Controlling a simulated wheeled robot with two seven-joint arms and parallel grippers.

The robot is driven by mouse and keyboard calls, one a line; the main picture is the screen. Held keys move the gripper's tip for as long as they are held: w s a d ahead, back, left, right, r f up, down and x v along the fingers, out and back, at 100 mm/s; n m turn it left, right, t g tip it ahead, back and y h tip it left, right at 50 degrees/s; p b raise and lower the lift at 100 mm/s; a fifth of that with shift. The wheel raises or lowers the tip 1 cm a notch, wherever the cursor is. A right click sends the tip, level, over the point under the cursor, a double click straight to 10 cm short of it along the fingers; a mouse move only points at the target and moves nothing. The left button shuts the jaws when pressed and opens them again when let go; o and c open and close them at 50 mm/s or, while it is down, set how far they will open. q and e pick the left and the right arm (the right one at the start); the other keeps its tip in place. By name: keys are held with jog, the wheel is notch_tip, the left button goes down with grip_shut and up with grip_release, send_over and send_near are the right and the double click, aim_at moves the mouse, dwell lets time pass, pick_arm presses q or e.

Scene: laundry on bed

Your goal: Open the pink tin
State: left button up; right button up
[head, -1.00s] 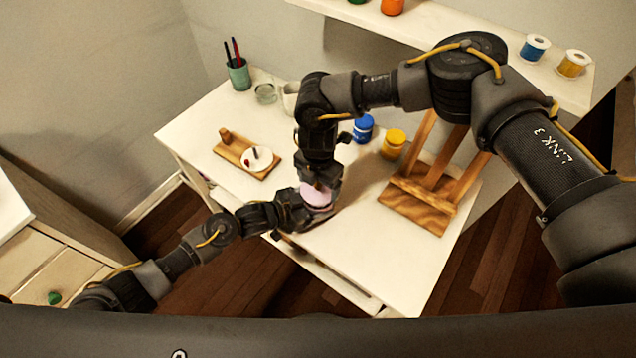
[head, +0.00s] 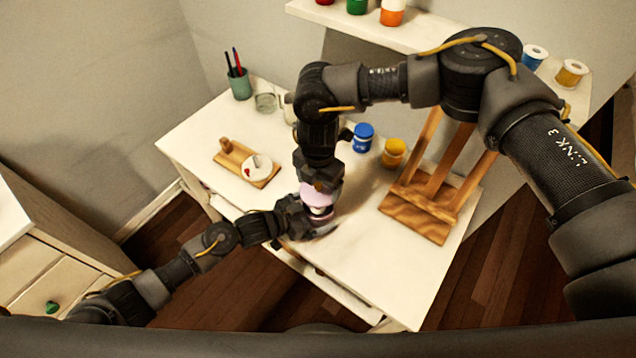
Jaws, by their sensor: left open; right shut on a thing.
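The pink tin (head: 320,212) is near the front edge of the white table, partly hidden by my grippers. My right gripper (head: 319,183) points straight down and is shut on its pink lid (head: 318,194). The lid appears a little above the tin's body, with a paler band between them; I cannot tell clearly whether they are fully apart. My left gripper (head: 308,221) comes in low from the left and is open at the side of the tin's body. Whether its fingers touch the body is hidden.
On the white table (head: 370,278) stand a wooden easel (head: 418,215), blue (head: 363,137) and yellow (head: 394,152) paint pots, a wooden board with a white palette (head: 256,168), a glass jar (head: 265,103) and a brush cup (head: 240,85). The table's front right is clear.

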pick_arm(q)
jog(key=b+v, duration=0.1)
jog(key=v, duration=1.1)
jog(key=shift+w, duration=0.1)
